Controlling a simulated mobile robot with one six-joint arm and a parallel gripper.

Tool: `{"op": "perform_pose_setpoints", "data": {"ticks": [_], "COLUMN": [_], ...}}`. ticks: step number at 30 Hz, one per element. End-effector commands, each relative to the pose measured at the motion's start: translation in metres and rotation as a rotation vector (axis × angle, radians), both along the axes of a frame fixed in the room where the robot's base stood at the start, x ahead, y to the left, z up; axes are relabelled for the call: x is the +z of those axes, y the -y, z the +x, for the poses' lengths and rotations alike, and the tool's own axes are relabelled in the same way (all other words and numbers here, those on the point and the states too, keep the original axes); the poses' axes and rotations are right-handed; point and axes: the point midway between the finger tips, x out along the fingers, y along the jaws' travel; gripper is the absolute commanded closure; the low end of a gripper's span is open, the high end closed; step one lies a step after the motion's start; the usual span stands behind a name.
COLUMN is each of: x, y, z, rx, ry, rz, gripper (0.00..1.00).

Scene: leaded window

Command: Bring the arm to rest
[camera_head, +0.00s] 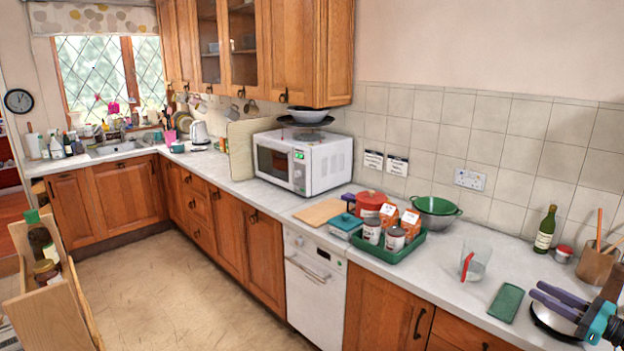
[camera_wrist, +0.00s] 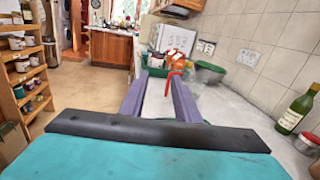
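My gripper (camera_head: 537,290) is at the right of the head view, above the worktop, with its purple fingers pointing left. In the wrist view the two fingers (camera_wrist: 158,82) stand apart with a gap between them, so it is open. Nothing is seen held between them. A clear jug with a red handle (camera_head: 474,264) stands on the worktop beyond the fingertips, apart from them. A green folded cloth (camera_head: 506,303) lies on the worktop just left of my gripper.
A green tray (camera_head: 385,256) holds cans and cartons. A green bottle (camera_head: 545,230) and a wooden utensil pot (camera_head: 597,264) stand near the wall at right. A microwave (camera_head: 303,161) is further left. A wooden shelf unit (camera_head: 50,295) stands at lower left; the floor (camera_head: 180,280) is clear.

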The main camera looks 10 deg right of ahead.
Motion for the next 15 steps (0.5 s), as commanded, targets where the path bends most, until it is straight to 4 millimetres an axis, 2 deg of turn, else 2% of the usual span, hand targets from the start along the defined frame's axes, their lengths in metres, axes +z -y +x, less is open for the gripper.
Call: {"op": "perform_pose_setpoints", "data": {"ticks": [8,15], "x": [-0.004,-0.017], "y": [-0.011,-0.032], "z": [0.014,0.039], "rx": [0.025,0.069], "ry": [0.0,-0.004], "rz": [0.002,0.014], "gripper": [0.71,0.71]}}
